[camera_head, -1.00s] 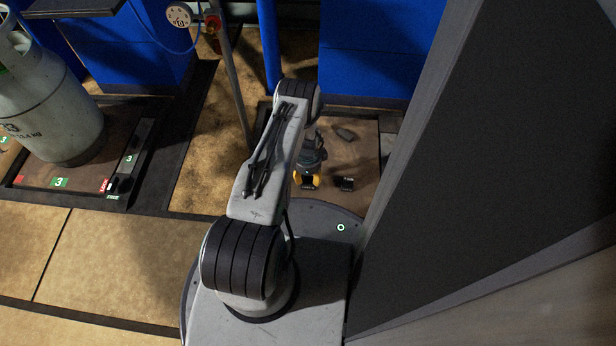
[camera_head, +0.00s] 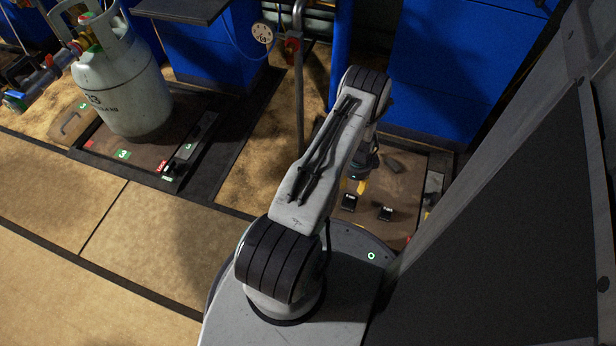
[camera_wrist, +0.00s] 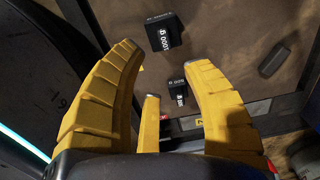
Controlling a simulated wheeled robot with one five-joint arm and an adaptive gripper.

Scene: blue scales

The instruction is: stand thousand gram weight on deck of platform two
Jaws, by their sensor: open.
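The thousand gram weight (camera_wrist: 160,38) is a small black block with a white "1000 g" label. In the wrist view it sits on the brown deck (camera_wrist: 215,30), just past my fingertips. In the head view it appears to be the left of two black blocks (camera_head: 349,202). My gripper (camera_wrist: 166,57) has its yellow fingers spread and nothing between them. In the head view my arm mostly hides it, with some yellow showing (camera_head: 361,187). The platform's deck (camera_head: 400,190) is partly hidden by my arm. A yellow label (camera_wrist: 199,122) at its edge is not clearly readable.
A smaller labelled black block (camera_wrist: 178,91) and a dark rounded object (camera_wrist: 272,60) share the deck. A grey gas cylinder (camera_head: 125,90) stands on a platform marked 3 at left. Blue cabinets (camera_head: 450,70) rise behind; a dark grey panel (camera_head: 500,240) closes the right.

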